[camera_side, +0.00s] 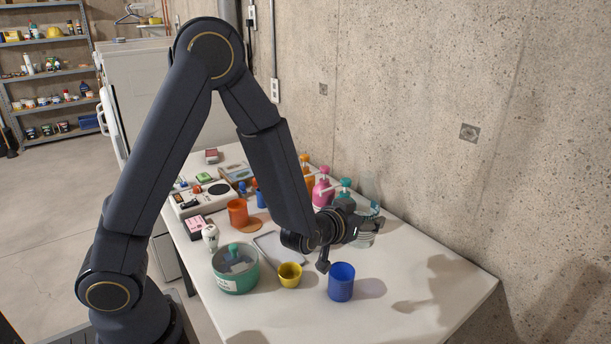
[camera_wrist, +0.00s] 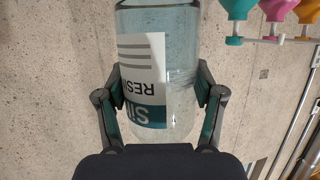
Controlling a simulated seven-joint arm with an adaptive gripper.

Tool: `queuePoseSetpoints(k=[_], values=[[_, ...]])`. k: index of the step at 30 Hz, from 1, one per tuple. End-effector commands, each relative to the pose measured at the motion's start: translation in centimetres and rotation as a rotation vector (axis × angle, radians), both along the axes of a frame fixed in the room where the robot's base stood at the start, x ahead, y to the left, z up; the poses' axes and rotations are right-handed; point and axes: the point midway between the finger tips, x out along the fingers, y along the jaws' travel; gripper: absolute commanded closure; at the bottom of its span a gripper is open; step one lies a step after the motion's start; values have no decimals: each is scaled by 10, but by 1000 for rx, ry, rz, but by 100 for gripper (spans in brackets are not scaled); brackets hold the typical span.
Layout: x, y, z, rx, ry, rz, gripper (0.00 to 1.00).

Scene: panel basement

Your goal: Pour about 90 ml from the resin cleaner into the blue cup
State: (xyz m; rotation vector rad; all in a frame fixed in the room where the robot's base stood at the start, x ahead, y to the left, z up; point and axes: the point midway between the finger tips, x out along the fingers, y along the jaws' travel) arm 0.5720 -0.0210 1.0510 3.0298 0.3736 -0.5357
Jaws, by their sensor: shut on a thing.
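My gripper (camera_side: 362,226) is shut on a clear bottle (camera_side: 365,240) above the right part of the white table, behind and slightly right of the blue cup. In the wrist view, the fingers of my gripper (camera_wrist: 160,98) press both sides of the bottle (camera_wrist: 183,60). Its white and teal label reads partly "Sil" and "RESI", upside down in that view; the bottle looks roughly upright. The blue cup (camera_side: 341,283) stands upright on the table, apart from the bottle. Its inside bottom is hidden, and the liquid level in the bottle is unclear.
A yellow cup (camera_side: 290,275) and a green tub (camera_side: 235,270) stand left of the blue cup. Several pump bottles, including a pink one (camera_side: 321,193), line the wall behind. The table's front right (camera_side: 430,295) is clear; a concrete wall bounds the right.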

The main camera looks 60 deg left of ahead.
Motion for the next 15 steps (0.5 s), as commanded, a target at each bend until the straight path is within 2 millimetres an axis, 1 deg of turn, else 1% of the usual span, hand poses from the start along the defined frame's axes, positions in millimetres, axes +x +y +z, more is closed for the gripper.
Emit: queuePoseSetpoints(k=[1,4,8,11,14,15], values=[[8,3,11,-5,-10,30,78],[22,10,21,-5,-8,110,78],[41,14,24,-3,-5,233,78],[51,12,19,-4,0,334,78],[59,6,4,-1,3,453,78],[60,2,-5,0,5,501,78]])
